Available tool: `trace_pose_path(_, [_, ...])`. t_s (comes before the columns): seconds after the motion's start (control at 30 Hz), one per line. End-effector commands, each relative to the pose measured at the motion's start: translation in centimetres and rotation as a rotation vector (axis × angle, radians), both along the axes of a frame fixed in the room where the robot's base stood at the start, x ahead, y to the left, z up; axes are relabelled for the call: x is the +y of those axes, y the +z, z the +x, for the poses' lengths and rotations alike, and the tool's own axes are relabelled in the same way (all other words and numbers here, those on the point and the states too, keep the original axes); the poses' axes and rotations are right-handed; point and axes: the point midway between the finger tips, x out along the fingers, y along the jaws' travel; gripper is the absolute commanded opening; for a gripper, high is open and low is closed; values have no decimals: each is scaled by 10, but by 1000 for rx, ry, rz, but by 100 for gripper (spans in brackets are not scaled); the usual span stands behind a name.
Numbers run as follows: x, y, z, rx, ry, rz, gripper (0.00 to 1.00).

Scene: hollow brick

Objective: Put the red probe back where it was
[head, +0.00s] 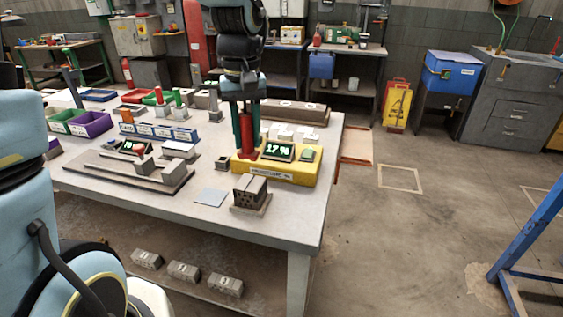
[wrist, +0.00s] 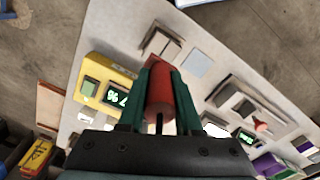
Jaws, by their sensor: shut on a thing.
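My gripper (head: 247,145) is shut on the red probe (head: 246,128), which hangs roughly upright between the two green fingers. The probe's lower end is in front of or over the left end of the yellow meter (head: 290,176); I cannot tell whether it touches. The meter has a green-lit display (head: 278,150) reading about 17 %. In the wrist view the probe (wrist: 159,95) lies between the fingers (wrist: 166,70), and the yellow meter (wrist: 101,66) is to their left. The hollow brick (head: 250,190) stands at the table's front edge, just below the meter in the head view.
A flat grey-blue plate (head: 211,196) lies left of the brick. A dark board with grey blocks and a second display (head: 133,147) is farther left.

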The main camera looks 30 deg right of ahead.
Motion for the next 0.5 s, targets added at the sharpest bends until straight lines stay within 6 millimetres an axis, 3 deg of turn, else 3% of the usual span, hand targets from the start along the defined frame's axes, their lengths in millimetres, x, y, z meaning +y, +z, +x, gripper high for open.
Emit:
trace_pose_path(0.3, [-51, -19, -44, 2, -236, 0, 0])
trace_pose_path(0.5, [-74, -28, -68, 0, -356, 0, 0])
